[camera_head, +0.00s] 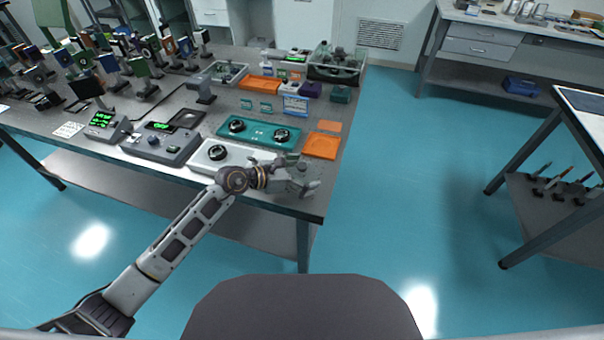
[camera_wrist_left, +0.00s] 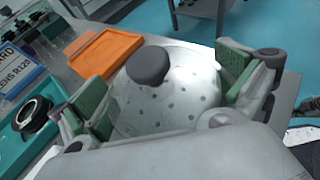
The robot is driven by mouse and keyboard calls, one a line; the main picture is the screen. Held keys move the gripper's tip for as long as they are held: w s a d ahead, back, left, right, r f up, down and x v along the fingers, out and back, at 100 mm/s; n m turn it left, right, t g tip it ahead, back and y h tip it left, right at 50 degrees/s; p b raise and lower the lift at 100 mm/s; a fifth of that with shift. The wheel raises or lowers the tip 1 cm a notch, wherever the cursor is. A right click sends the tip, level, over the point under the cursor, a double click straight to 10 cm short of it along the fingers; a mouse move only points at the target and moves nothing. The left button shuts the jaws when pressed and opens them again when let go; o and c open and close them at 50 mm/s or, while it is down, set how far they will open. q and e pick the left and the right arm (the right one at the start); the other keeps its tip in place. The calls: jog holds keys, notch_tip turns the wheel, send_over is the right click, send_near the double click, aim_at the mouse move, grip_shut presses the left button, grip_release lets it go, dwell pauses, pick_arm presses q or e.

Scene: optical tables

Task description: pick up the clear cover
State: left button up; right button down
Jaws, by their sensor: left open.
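The clear cover (camera_wrist_left: 172,100) is a see-through dome with a dark round knob (camera_wrist_left: 148,66) on top. It fills the middle of the left wrist view. My left gripper (camera_wrist_left: 166,88) is open, with one green-padded finger on each side of the dome. I cannot tell whether the pads touch it. In the head view my left gripper (camera_head: 301,180) is at the front right corner of the optical table (camera_head: 308,206), where the cover is hard to make out behind the fingers. My right gripper is not in view.
An orange tray (camera_head: 321,146) lies just behind the cover. A teal plate (camera_head: 259,133) and a white plate (camera_head: 205,164) with dark round mounts lie to the left. Crowded optics fill the far left. Open blue floor lies right of the table.

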aim_at(304, 164)
pick_arm(q)
jog(key=c, duration=0.6)
jog(key=shift+c, duration=0.6)
jog(key=shift+r, duration=0.7)
notch_tip(304, 164, up, 27)
jog(key=shift+f, duration=0.2)
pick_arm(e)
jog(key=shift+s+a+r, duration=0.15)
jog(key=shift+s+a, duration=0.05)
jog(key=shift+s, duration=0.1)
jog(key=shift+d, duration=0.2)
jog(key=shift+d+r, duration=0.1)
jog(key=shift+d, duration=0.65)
